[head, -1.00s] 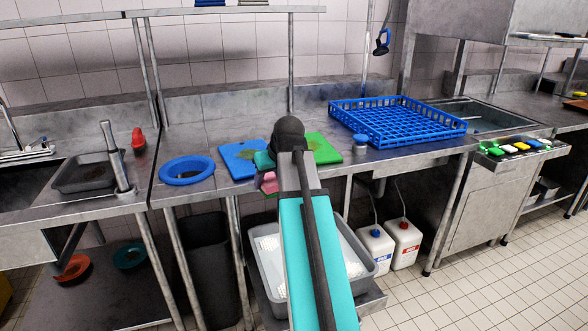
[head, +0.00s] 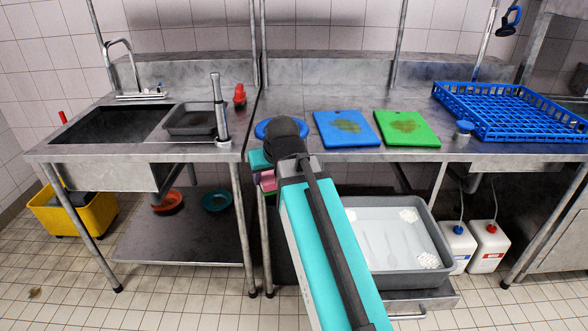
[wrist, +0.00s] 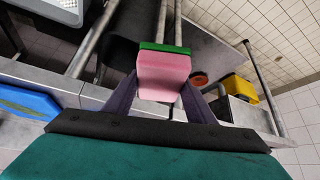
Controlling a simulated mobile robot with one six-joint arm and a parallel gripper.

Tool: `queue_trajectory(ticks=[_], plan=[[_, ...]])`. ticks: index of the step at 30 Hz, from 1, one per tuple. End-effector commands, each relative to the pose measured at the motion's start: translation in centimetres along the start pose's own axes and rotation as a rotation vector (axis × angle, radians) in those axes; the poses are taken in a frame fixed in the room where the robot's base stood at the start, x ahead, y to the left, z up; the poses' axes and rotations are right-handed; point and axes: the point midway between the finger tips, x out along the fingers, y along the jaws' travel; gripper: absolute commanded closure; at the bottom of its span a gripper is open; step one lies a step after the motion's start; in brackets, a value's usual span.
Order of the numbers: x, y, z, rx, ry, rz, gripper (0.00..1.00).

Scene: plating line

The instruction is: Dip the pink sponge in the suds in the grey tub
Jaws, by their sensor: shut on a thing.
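My gripper (wrist: 163,82) is shut on the pink sponge (wrist: 163,72), which has a green layer on its far side. In the head view the sponge (head: 268,181) shows just left of my arm, in front of the counter's front edge. A grey tub (head: 437,232) sits low under the counter, right of my arm. It holds cutlery shapes under shallow liquid and white foamy clumps at its corners. A smaller grey tub (head: 178,132) with dark contents stands on the sink counter to the left. The sponge is apart from both tubs.
Blue (head: 330,142) and green (head: 425,138) stained boards, a blue ring-shaped dish (head: 264,130) and a blue rack (head: 500,130) are on the counter. White jugs (head: 489,250) stand right of the low tub. Metal legs border the space.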

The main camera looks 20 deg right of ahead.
Motion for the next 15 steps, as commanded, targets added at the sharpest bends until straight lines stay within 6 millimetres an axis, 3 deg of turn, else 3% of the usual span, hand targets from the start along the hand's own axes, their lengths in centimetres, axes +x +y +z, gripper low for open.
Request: queue_trajectory(ticks=[1, 6, 15], plan=[[0.2, -1.4, 0.0, -0.009, -0.001, -0.005, 0.68], [0.7, -4.3, 0.1, -0.024, 0.000, -0.015, 0.68], [0.8, -5.5, 0.1, -0.030, 0.002, -0.018, 0.68]])
